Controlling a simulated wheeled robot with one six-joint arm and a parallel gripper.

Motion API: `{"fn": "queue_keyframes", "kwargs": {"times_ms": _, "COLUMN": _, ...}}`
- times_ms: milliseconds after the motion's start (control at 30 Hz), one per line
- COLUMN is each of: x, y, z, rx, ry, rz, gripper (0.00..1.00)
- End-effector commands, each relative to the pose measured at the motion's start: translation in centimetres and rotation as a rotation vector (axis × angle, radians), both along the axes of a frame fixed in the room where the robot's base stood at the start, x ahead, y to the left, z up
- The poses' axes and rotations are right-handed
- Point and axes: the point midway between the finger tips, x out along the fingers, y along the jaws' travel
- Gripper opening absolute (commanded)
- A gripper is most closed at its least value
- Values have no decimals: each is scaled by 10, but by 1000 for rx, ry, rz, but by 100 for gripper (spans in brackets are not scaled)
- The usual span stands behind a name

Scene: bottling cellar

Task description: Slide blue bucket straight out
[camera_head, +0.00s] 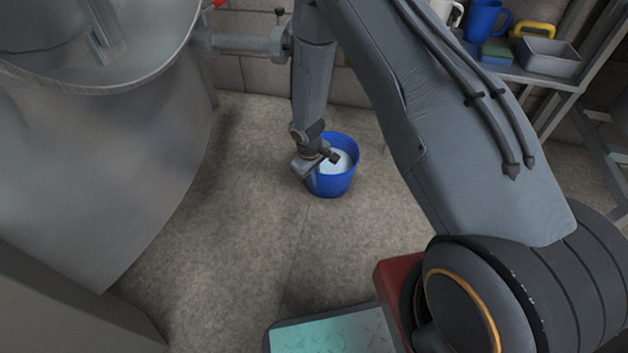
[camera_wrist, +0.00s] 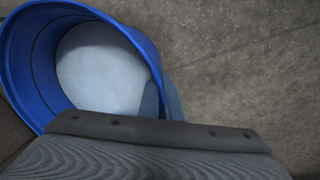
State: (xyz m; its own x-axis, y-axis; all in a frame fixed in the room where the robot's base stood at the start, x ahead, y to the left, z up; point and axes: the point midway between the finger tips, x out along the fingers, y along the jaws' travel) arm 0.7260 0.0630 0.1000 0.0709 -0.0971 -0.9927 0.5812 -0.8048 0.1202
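The blue bucket (camera_head: 334,187) stands upright on the floor in the middle of the head view, with whitish contents inside. In the wrist view the bucket (camera_wrist: 22,62) fills the upper left, and its pale contents show from above. My gripper (camera_head: 312,176) reaches down at the bucket's left rim in the head view. In the wrist view my gripper (camera_wrist: 162,101) has one finger inside the rim and one outside, close against the wall. It looks shut on the bucket wall. The lower finger parts are partly hidden.
A large metal tank (camera_head: 120,170) stands at left, with an outlet pipe and valve (camera_head: 279,43) behind the bucket. A shelf (camera_head: 545,80) at upper right holds a blue mug (camera_head: 482,20), a metal tray (camera_head: 549,58) and other items. The floor in front of the bucket is clear.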

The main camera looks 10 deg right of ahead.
Motion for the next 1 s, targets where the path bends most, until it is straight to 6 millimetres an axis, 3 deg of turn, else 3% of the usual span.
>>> {"fn": "queue_keyframes", "kwargs": {"times_ms": 67, "x": -3, "y": 0, "z": -1, "rx": -2, "ry": 6, "rz": -2, "gripper": 0}}
{"fn": "queue_keyframes", "kwargs": {"times_ms": 233, "x": -3, "y": 0, "z": -1, "rx": -1, "ry": 5, "rz": -1, "gripper": 26}}
{"fn": "queue_keyframes", "kwargs": {"times_ms": 567, "x": -1, "y": 3, "z": 3, "rx": -1, "ry": 1, "rz": 2, "gripper": 26}}
{"fn": "queue_keyframes", "kwargs": {"times_ms": 1000, "x": -6, "y": 9, "z": 66, "rx": -1, "ry": 1, "rz": 2, "gripper": 26}}
